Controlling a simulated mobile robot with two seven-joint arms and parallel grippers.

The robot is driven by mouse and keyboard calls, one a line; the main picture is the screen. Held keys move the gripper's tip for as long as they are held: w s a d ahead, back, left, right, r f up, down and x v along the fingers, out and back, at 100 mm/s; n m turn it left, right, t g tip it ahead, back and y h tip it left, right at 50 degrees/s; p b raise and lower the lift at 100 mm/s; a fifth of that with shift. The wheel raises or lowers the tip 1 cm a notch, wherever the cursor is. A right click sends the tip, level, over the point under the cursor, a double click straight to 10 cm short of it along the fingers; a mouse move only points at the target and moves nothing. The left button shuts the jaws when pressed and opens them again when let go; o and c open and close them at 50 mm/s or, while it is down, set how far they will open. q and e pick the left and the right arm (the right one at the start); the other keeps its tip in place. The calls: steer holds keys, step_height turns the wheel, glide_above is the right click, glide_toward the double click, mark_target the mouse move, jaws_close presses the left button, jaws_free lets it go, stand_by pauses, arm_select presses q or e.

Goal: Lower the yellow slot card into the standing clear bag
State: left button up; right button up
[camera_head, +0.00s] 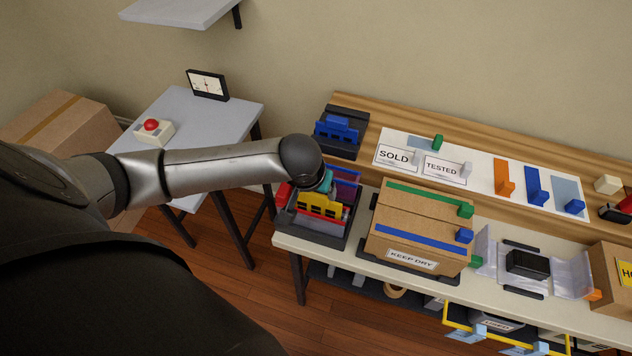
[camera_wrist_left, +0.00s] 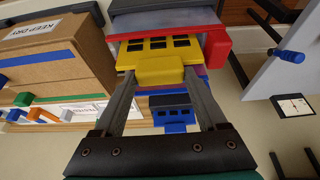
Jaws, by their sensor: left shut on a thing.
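The yellow slot card (camera_head: 320,207) is in a dark tray (camera_head: 311,233) at the left end of the bench, among red, blue and purple pieces. In the left wrist view, the card (camera_wrist_left: 145,61) has its tab between my fingertips. My left gripper (camera_wrist_left: 161,78) is shut on this tab. In the head view my left gripper (camera_head: 325,188) is largely hidden behind its own wrist. Clear plastic, which looks like the bag (camera_head: 572,279), is on the bench right of the cardboard box, around a black block (camera_head: 527,263). My right gripper is out of view.
A cardboard box (camera_head: 398,258) marked KEEP DRY stands between the tray and the clear plastic. Behind are a blue card in a dark holder (camera_head: 345,146) and a white board (camera_head: 399,139) with signs and coloured clips. A side table with a red button (camera_head: 151,125) stands left.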

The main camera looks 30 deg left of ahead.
mark_target(315, 201)
arm_select(q)
steer(key=shift+f+b, duration=1)
steer(key=shift+f, duration=1.4)
steer(key=o, duration=1)
step_height(315, 201, up, 7)
steer(key=p, duration=0.9)
